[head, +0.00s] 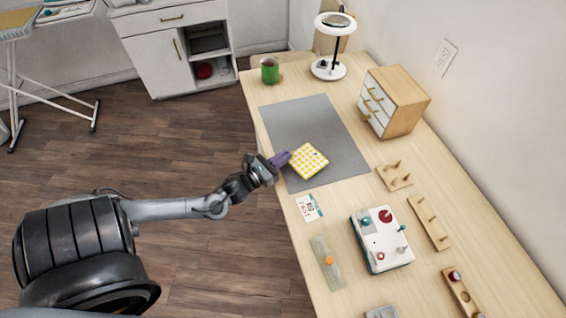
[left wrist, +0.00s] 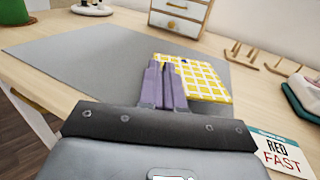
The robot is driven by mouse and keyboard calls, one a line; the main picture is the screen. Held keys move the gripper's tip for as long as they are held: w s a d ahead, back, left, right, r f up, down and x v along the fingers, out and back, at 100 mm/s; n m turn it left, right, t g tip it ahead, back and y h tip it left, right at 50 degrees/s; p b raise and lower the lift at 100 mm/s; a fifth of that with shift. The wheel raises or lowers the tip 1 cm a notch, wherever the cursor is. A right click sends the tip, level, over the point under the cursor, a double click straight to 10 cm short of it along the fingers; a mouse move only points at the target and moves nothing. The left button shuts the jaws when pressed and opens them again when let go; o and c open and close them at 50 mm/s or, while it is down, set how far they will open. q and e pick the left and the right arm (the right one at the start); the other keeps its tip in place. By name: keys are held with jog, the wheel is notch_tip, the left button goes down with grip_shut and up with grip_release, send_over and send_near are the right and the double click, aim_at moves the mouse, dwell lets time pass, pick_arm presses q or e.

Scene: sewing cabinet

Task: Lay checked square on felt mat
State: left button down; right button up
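The checked square (head: 308,160), yellow and white, is over the near part of the grey felt mat (head: 320,120). I cannot tell whether it rests on the mat or hangs just above it. My left gripper (head: 281,158) reaches in from the left to the square's left edge. In the left wrist view, its purple fingers (left wrist: 167,75) are close together with the checked square (left wrist: 205,80) at their tips, and they appear shut on its edge, though the grip itself is partly hidden. The felt mat (left wrist: 90,60) also shows there. My right gripper is not in view.
A green mug (head: 270,71) and a lamp (head: 330,65) stand beyond the mat. A small drawer cabinet (head: 393,100) is on the right. A printed card (head: 309,207), a white machine (head: 382,240) and wooden peg racks (head: 430,222) lie on the near side.

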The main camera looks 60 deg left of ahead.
pick_arm(q)
jog(key=shift+f+b, duration=0.3)
jog(key=shift+f, duration=1)
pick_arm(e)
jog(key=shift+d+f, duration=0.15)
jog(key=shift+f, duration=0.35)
pick_arm(q)
jog(key=shift+f, duration=0.15)
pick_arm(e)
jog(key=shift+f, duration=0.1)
pick_arm(q)
jog(key=c, duration=1.3)
grip_release()
jog(key=shift+r, duration=0.25)
jog(key=s, duration=0.4)
jog(key=s+d+p, duration=0.1)
jog(key=s, duration=0.3)
jog(key=s+p, duration=0.1)
jog(key=s, duration=0.3)
jog(key=shift+d+f, duration=0.1)
jog(key=shift+d, duration=0.05)
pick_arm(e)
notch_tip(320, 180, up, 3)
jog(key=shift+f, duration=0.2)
pick_arm(q)
jog(key=shift+w, duration=0.1)
